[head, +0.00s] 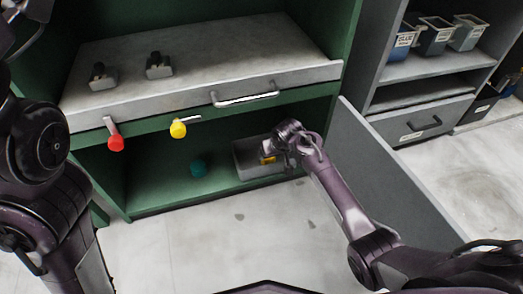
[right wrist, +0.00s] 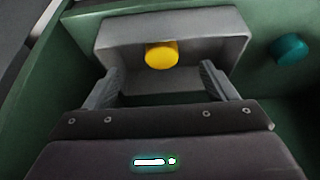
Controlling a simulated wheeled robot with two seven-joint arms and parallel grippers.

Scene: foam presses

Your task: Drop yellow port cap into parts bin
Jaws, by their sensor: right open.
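The yellow port cap (right wrist: 161,55) shows in the right wrist view between and beyond my right fingers, against the inside of the grey parts bin (right wrist: 190,20). I cannot tell whether it rests in the bin or is in the air. In the head view a bit of yellow cap (head: 268,159) shows beside my right gripper (head: 272,152), at the bin (head: 246,163) on the green lower shelf. My right gripper (right wrist: 160,83) is open, its fingers spread apart with nothing touching them.
A teal cap (head: 198,168) lies on the lower shelf left of the bin. A red knob (head: 116,143) and a yellow knob (head: 178,128) stick out below the worktop (head: 200,55). A grey door panel (head: 385,185) stands open to the right of my right gripper.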

